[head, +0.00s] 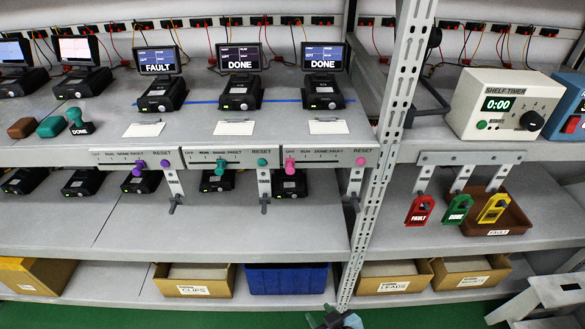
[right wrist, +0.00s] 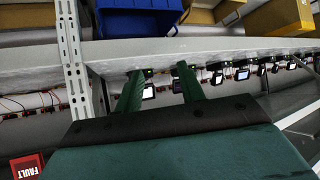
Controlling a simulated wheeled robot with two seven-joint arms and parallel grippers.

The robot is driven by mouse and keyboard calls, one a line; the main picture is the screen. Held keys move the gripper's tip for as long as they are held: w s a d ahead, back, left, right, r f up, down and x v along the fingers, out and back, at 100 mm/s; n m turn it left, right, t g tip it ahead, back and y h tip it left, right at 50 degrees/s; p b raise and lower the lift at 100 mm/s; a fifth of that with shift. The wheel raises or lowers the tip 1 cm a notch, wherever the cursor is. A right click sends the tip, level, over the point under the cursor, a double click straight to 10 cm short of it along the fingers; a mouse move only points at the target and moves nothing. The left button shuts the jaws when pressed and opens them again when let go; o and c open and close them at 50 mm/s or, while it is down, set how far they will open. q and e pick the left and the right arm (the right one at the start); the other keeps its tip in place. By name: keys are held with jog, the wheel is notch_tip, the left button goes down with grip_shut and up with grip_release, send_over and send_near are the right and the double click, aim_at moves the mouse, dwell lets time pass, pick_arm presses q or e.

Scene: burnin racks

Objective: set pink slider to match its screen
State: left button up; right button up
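The pink slider (head: 290,166) sits at the left end of its track, by the OFF mark, on the rightmost slider panel (head: 325,158) of the upper shelf's front edge. RUN, DONE and FAULT are marked to its right. The screen (head: 321,56) above that panel reads DONE. A pink RESET button (head: 360,161) is at the panel's right end. My right gripper (head: 335,319) is at the bottom edge of the head view, well below the slider. In the right wrist view its two green fingers (right wrist: 158,72) are apart with nothing between them. My left gripper is out of view.
Panels with a purple slider (head: 137,170) and a teal slider (head: 220,167) lie to the left. Grey hanging tags (head: 264,185) and a rack post (head: 392,120) flank the pink panel. A blue bin (head: 287,279) stands on the bottom shelf.

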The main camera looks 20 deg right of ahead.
jog(key=w+r+t, duration=0.3)
jog(key=w+r, duration=0.2)
jog(key=r, duration=1)
jog(key=m+t+p, duration=0.1)
jog(key=t, duration=0.3)
send_near(291, 171)
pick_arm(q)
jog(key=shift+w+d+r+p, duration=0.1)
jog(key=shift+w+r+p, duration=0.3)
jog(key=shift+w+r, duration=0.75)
pick_arm(e)
jog(key=w, duration=0.6)
jog(key=w+a, duration=0.1)
jog(key=w, duration=0.2)
jog(key=shift+f, duration=0.2)
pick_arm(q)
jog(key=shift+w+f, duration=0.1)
pick_arm(e)
jog(key=shift+c, duration=0.5)
jog(key=shift+s, duration=0.1)
grip_shut()
